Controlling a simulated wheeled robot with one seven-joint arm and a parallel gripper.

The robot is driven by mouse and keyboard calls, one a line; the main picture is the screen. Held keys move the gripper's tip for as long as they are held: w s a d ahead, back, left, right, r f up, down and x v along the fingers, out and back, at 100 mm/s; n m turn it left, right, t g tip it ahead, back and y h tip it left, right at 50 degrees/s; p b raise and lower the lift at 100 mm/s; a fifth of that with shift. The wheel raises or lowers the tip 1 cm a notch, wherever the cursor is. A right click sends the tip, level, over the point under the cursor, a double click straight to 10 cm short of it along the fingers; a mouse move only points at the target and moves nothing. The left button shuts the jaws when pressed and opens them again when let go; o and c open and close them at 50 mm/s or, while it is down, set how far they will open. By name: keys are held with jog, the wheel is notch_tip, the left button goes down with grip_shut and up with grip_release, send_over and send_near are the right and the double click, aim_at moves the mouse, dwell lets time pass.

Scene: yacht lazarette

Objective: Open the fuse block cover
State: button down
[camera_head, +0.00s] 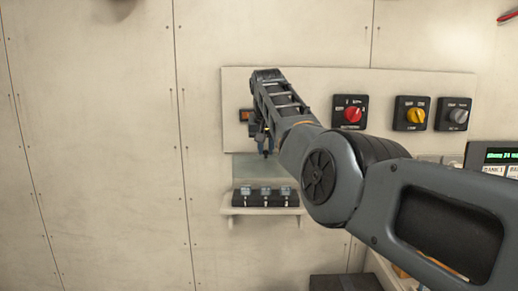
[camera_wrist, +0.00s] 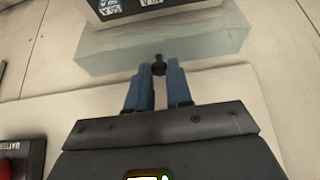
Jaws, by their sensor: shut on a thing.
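The fuse block cover (camera_head: 250,170) is a clear, greenish panel against the wall, above the black fuse block (camera_head: 265,198). In the wrist view the cover (camera_wrist: 205,38) crosses the top, with part of the labelled fuse block (camera_wrist: 150,8) beyond it. A small dark knob (camera_wrist: 159,66) stands at the cover's near edge. My gripper (camera_head: 267,151) reaches down at the cover's upper edge. In the wrist view its blue fingertips (camera_wrist: 160,74) are shut on the knob, one on each side. My gripper hides part of the cover's top edge in the head view.
The fuse block sits on a small wall shelf (camera_head: 262,211). On the panel to the right are a red rotary switch (camera_head: 350,113), a yellow one (camera_head: 412,115) and a grey one (camera_head: 455,115). A display unit (camera_head: 497,156) stands far right. The wall at left is bare.

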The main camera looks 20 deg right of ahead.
jog(key=shift+w+d, duration=0.15)
jog(key=shift+w, duration=0.1)
dwell(0.3)
jog(key=c, duration=1)
grip_release()
jog(key=shift+w, duration=0.1)
jog(key=shift+c, duration=0.2)
jog(key=shift+r, duration=0.15)
jog(key=b+v, duration=0.2)
jog(key=v, duration=0.5)
jog(key=shift+r+b, duration=0.3)
